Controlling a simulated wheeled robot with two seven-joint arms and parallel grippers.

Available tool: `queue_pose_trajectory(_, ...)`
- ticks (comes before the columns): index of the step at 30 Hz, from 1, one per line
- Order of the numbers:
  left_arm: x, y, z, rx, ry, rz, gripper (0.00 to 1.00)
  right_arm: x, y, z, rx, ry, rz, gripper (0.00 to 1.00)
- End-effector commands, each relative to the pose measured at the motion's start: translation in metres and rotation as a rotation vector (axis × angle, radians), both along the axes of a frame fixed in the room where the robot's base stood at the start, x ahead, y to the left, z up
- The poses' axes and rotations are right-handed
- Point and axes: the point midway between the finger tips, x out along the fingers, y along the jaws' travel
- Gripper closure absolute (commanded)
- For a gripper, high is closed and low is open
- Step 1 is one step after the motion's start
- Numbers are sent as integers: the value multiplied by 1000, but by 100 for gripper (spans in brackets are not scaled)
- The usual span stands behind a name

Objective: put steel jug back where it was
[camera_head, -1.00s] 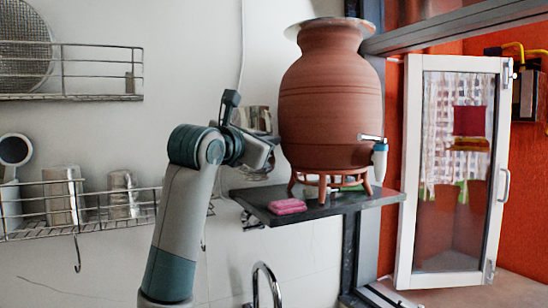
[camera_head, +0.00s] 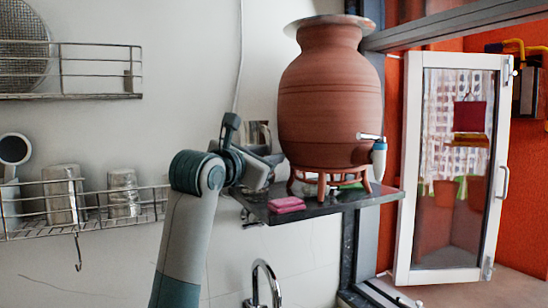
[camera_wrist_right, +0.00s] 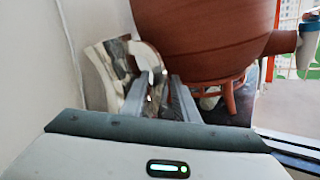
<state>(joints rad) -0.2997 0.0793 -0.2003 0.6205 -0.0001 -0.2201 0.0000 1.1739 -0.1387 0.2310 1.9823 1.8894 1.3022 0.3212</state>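The steel jug (camera_head: 259,135) is shiny and stands roughly upright left of the clay waterpot (camera_head: 330,100), over the left end of the dark shelf (camera_head: 335,201). My right gripper (camera_head: 262,170) is in front of it and hides its lower part. In the right wrist view the jug (camera_wrist_right: 108,65) is beside the pot, with its curved handle between the fingers of my right gripper (camera_wrist_right: 157,82), which looks shut on that handle. The jug's base is hidden, so I cannot tell whether it touches the shelf. My left gripper is not in view.
A pink soap bar (camera_head: 287,204) lies at the shelf's front edge. The pot stands on a clay stand (camera_head: 322,182), its tap (camera_head: 378,150) pointing right. A wire rack (camera_head: 95,208) with steel cups is at left. A faucet (camera_head: 265,280) is below.

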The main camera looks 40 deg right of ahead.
Motion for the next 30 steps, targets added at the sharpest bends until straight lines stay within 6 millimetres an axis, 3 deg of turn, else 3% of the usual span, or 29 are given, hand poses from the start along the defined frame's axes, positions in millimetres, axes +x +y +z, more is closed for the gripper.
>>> queue_pose_trajectory(14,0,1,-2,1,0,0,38,-1,6,1,0,-1,2,72)
queue_pose_trajectory(30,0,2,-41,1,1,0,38,-31,88,-1,0,-2,3,72)
